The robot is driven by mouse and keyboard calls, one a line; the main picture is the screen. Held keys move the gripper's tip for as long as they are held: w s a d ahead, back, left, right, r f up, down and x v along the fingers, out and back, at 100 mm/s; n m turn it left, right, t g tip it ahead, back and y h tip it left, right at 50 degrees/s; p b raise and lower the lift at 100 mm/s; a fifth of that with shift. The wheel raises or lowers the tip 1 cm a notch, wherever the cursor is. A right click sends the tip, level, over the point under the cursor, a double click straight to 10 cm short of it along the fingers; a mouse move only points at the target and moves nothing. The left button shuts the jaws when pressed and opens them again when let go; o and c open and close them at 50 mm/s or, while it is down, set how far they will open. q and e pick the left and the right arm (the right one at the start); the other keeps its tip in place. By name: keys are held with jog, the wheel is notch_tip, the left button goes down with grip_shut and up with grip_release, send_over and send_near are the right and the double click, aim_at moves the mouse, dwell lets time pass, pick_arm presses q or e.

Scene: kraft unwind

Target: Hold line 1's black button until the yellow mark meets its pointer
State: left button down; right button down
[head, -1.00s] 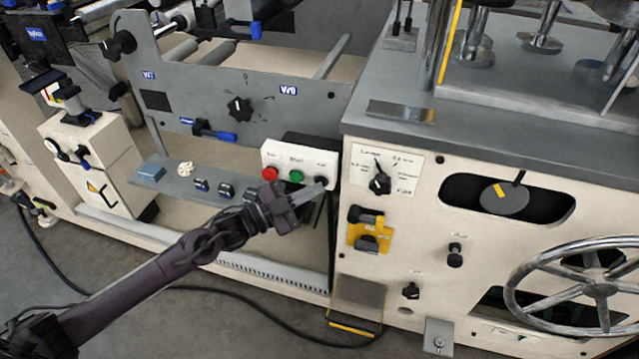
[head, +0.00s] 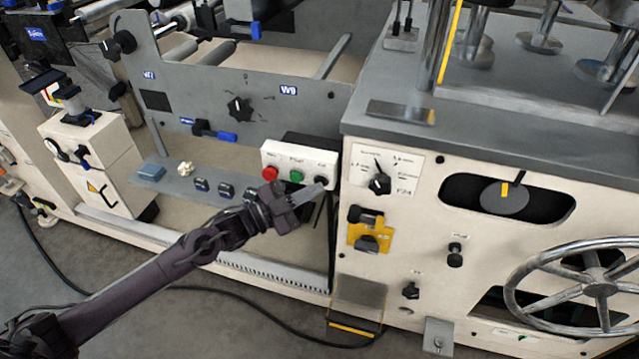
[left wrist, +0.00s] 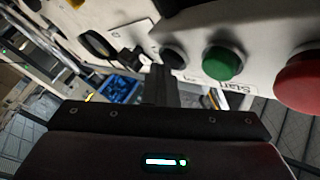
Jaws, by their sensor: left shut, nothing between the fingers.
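The white button box (head: 270,151) carries a red button (head: 270,173), a green button (head: 297,176) and a black button (left wrist: 173,56) at its right end. My left gripper (head: 318,188) is shut and empty, its tip at the black button; in the left wrist view the fingers (left wrist: 160,85) reach that button and overlap its edge. I cannot tell how far it is pressed. The grey disc (head: 503,204) sits in an oval window. Its yellow mark (head: 505,190) stands nearly upright, just left of the black pointer's (head: 519,177) lower tip. My right gripper is out of view.
A dial (head: 379,183) and yellow switch (head: 367,232) are on the cream panel right of the button box. A large handwheel (head: 590,291) is at the lower right. A grey shelf (head: 178,180) with small parts lies left of the gripper.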

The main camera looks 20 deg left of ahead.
pick_arm(q)
jog(key=shift+s, duration=0.1)
dwell(0.7)
jog(key=shift+s+p, duration=0.7)
jog(key=shift+s, duration=0.1)
jog(key=shift+s, duration=0.1)
jog(key=s+p, duration=0.3)
jog(key=s, duration=0.1)
jog(key=shift+s+a, duration=0.15)
jog(key=shift+s, duration=0.25)
jog(key=shift+f, duration=0.1)
